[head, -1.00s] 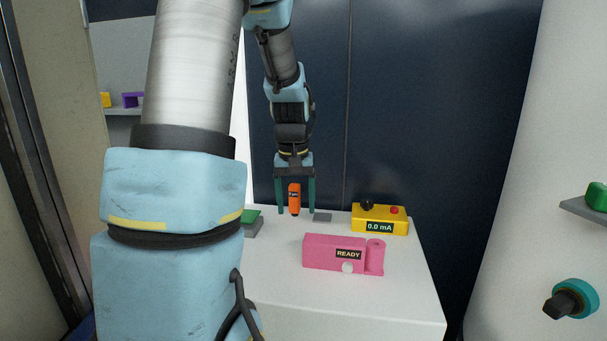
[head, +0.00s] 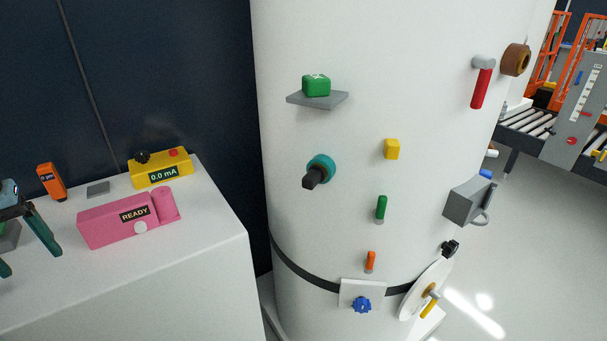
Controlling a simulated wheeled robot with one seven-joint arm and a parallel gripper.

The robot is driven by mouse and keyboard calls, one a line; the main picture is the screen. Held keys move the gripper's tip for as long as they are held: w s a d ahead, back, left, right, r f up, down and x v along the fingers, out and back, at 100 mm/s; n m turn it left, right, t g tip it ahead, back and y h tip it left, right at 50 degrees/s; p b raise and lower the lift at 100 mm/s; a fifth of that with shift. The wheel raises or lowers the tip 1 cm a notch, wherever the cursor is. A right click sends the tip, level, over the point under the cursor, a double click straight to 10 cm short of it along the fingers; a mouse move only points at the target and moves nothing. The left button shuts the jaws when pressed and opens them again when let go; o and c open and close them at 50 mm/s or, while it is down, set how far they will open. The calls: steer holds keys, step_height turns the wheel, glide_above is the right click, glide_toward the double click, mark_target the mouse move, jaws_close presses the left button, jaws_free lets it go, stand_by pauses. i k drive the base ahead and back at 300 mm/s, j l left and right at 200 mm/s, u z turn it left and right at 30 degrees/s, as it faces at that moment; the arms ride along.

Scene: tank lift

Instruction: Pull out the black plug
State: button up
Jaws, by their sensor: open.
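The black plug (head: 313,179) sits in a round teal socket (head: 323,164) on the side of the white tank (head: 345,40). It sticks out toward the lower left. My gripper (head: 30,260) is at the left edge of the head view, over the white bench, partly cut off by the frame. Its dark green fingers are apart with nothing seen between them. It is well to the left of the plug and not touching it.
The white bench (head: 200,275) holds an orange meter (head: 51,182), a yellow 0.0 mA box (head: 162,168) and a pink READY unit (head: 128,220). A shelf (head: 317,100) with a green block is above the plug; a yellow knob (head: 391,149) and green handle (head: 381,209) are right.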

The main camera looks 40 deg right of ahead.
mark_target(316, 175)
steer(key=k+j+u, duration=0.2)
steer(key=k, duration=0.35)
steer(key=k+j+u, duration=0.15)
steer(key=k+j, duration=0.2)
steer(key=k, duration=0.2)
